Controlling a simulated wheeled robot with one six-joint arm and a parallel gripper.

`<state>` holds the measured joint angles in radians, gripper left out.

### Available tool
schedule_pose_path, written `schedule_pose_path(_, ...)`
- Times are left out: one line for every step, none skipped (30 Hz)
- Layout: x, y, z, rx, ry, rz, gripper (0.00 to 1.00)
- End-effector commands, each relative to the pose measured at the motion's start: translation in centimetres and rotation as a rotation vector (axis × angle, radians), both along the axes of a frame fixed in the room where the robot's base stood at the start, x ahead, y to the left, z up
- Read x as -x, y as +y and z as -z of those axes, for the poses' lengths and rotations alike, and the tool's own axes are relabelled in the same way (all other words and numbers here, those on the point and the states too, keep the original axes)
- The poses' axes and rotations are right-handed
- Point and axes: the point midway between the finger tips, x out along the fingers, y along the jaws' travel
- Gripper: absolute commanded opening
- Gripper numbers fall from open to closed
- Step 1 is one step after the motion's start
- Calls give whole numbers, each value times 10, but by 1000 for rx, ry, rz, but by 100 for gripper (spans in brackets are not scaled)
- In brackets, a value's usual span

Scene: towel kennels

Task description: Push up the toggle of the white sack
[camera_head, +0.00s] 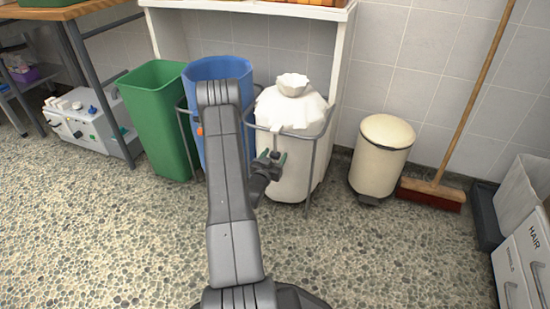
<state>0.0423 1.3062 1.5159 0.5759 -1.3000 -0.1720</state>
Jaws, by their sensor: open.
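The white sack (292,113) stands upright in a thin grey metal frame (322,130), between the blue bin and the cream pedal bin. Its top is gathered into a bunched neck with a puffed tuft above. My gripper (275,158) is in front of the upper part of the sack, its fingers pointing towards it and spread apart. A small dark shape shows near the fingertips; I cannot tell whether it is the toggle or part of the gripper. No toggle can be made out clearly, and I cannot tell whether the fingers touch the sack.
A blue bin (222,70) stands left of the sack, partly behind my arm, with a green bin (158,110) further left. A cream pedal bin (380,155) and a broom (435,192) are on the right. Drawers (525,260) stand at the right edge. The speckled floor in front is clear.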

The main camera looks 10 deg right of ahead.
Motion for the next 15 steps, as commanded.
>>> schedule_pose_path(-3,-2,0,0,-2,0,58)
schedule_pose_path(-4,-3,0,0,-2,0,58)
schedule_pose_path(-6,-4,0,0,-1,-1,58)
schedule_pose_path(-6,-4,0,1,-1,-1,58)
schedule_pose_path(-7,-4,0,0,0,-1,58)
schedule_pose_path(-7,-5,0,0,0,-1,58)
schedule_pose_path(-7,-5,0,0,0,-1,58)
schedule_pose_path(-7,-5,0,0,0,-1,58)
schedule_pose_path(-7,-5,0,0,0,-1,58)
schedule_pose_path(-7,-5,0,0,0,-1,58)
schedule_pose_path(-7,-5,0,0,0,-1,58)
schedule_pose_path(-7,-5,0,0,0,-1,58)
schedule_pose_path(-7,-5,0,0,0,-1,56)
schedule_pose_path(-7,-5,0,0,0,-1,50)
schedule_pose_path(-7,-5,0,0,0,-1,42)
